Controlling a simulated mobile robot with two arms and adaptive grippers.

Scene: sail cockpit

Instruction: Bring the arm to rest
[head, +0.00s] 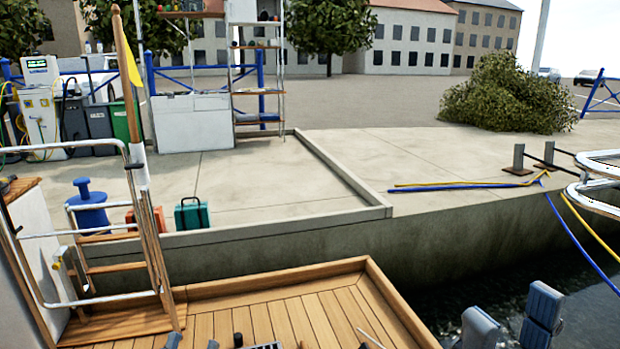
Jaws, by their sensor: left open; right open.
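My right gripper (511,317) is at the bottom right, with two blue-grey fingers apart and nothing between them. It appears in front of the dark water beside the deck. My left gripper (192,342) barely shows at the bottom edge, left of centre. Only its small blue-grey tips are in view, apart, in front of the wooden deck (320,312). The rest of both arms is out of the frame or hidden. I see nothing held in either gripper.
A steel rail and ladder (150,240) with a flagpole (127,75) stand at left. Beyond the deck's raised edge is the concrete quay (270,190), bearing a teal case (191,216), an orange case (146,221) and a blue bollard (90,205). Water (590,310) lies at right.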

